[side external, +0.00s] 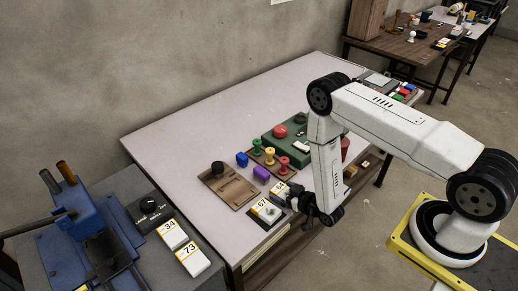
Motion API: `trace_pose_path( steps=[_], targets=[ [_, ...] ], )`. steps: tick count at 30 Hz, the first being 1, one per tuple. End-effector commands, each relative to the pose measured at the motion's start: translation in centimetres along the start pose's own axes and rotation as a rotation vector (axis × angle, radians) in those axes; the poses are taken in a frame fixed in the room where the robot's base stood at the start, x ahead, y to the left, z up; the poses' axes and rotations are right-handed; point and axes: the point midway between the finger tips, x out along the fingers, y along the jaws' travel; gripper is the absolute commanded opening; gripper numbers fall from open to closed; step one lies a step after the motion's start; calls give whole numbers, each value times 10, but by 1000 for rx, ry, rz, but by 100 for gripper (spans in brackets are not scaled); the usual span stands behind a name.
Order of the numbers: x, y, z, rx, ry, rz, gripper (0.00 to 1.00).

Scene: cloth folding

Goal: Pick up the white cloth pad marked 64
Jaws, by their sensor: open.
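A white block with a yellow strip and a black number (265,209) sits on a dark base at the near edge of the table; the number looks like 67 but is small. A second white piece with a yellow mark (280,188) lies just behind it, partly hidden by my gripper; its number is not readable. I cannot make out a mark 64 on any piece. My gripper (284,203) is open, its dark fingers pointing left, close beside these two pieces. Whether it touches either cannot be told.
Colored knobs and a green box (275,145) stand behind. White blocks marked 34 (172,234) and 73 (193,260) sit on the grey side bench. The table's left part is clear.

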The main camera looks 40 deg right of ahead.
Motion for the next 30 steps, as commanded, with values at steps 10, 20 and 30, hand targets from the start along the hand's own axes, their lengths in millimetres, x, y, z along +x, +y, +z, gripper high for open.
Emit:
trace_pose_path(
  steps=[10, 20, 30],
  targets=[
    [0, 0, 0, 0, 0, 0, 100],
    [0, 0, 0, 0, 0, 0, 22],
    [-1, 0, -4, 0, 1, 0, 22]
  ],
)
